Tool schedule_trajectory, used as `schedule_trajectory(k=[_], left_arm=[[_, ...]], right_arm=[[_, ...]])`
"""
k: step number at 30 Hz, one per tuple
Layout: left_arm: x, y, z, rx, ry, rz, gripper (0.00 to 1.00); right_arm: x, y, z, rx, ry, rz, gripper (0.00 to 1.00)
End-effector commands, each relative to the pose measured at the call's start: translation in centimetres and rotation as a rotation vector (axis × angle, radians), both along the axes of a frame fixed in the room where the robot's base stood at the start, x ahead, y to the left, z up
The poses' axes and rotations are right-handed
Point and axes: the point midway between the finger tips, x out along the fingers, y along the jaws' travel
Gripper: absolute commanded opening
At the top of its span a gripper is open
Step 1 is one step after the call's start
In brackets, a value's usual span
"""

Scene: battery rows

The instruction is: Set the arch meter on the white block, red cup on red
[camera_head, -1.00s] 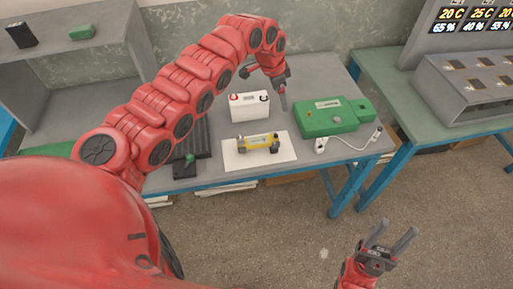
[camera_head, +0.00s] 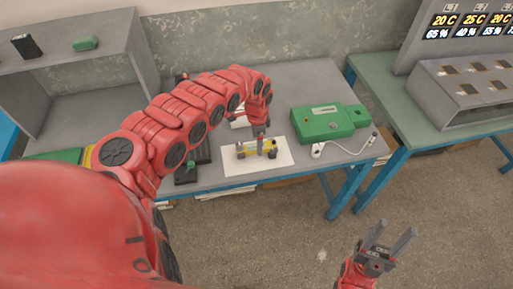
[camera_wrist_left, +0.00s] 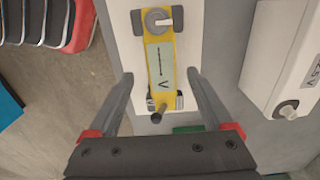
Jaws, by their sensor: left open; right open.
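The yellow arch meter (camera_head: 243,149) lies on a white sheet (camera_head: 235,167) on the grey table. The left wrist view shows its yellow body (camera_wrist_left: 151,48), a display marked V and grey ends; I cannot tell which cup is red. My left gripper (camera_head: 260,139) is over the meter, pointing down. Its open fingers (camera_wrist_left: 160,75) stand on either side of the meter's body, with gaps showing. The white block (camera_head: 240,122) is behind the meter, mostly hidden by my left arm; it shows larger in the left wrist view (camera_wrist_left: 280,55), with a grey terminal. My right gripper (camera_head: 391,238) is open and empty above the floor.
A green box (camera_head: 322,123) with a white lead (camera_head: 347,149) stands on the table right of the sheet. A second table (camera_head: 395,95) with a grey panel stands to the right.

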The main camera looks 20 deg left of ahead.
Motion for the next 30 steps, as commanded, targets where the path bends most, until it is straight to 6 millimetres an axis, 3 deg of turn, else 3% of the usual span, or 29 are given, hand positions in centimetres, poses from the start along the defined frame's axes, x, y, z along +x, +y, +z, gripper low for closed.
schedule_trajectory(k=[13,30], left_arm=[[0.2,0.2,-4.6,-0.003,0.001,0.001,0.85],[0.2,0.3,-5.3,0.001,0.001,0.001,0.85]], right_arm=[[0.0,0.0,1.5,0.000,0.000,0.000,0.52],[0.0,0.0,1.4,0.000,0.000,0.000,0.52]])
